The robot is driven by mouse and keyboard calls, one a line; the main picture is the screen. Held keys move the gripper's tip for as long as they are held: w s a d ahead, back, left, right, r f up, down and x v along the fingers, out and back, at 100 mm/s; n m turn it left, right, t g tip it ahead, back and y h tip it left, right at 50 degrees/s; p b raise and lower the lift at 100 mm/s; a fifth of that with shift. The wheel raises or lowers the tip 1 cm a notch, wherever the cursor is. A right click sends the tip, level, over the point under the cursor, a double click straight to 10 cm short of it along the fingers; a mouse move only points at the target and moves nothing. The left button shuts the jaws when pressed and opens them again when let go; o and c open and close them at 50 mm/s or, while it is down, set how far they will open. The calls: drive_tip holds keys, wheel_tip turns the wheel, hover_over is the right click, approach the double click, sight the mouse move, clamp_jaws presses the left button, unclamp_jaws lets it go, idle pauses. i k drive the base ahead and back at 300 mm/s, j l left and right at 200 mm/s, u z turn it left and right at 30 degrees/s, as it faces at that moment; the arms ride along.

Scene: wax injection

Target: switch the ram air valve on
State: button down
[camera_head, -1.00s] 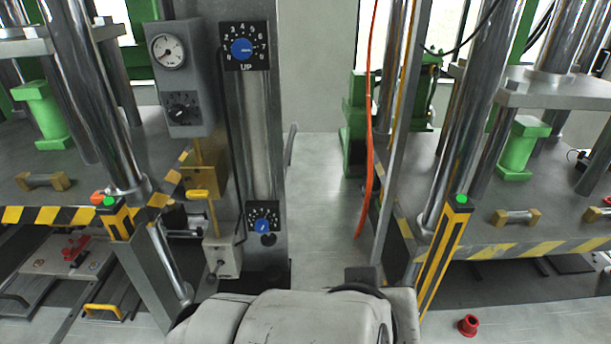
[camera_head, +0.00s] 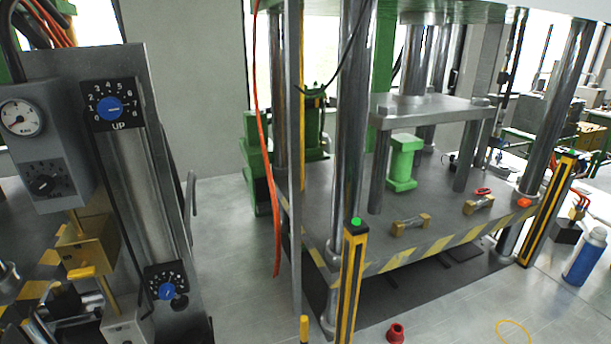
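A brass valve block (camera_head: 88,246) with a yellow lever handle (camera_head: 82,272) is on the pipe below a grey gauge box (camera_head: 48,150), at the left. It may be the ram air valve; no label on it can be read. The lever sticks out sideways to the left, across the pipe line. The box carries a round pressure gauge (camera_head: 22,118) and a black knob (camera_head: 43,184). My gripper is not in view.
A grey column with a blue "UP" dial (camera_head: 110,108) and a lower blue dial (camera_head: 166,291) stands beside the valve. A press table (camera_head: 350,232) with striped edge is at right. Grey floor (camera_head: 225,235) between them is clear. A red cup-shaped object (camera_head: 396,333) lies on the floor.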

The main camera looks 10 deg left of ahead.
sight(84, 270)
drive_tip(key=i+j, duration=0.7)
drive_tip(key=i, duration=0.15)
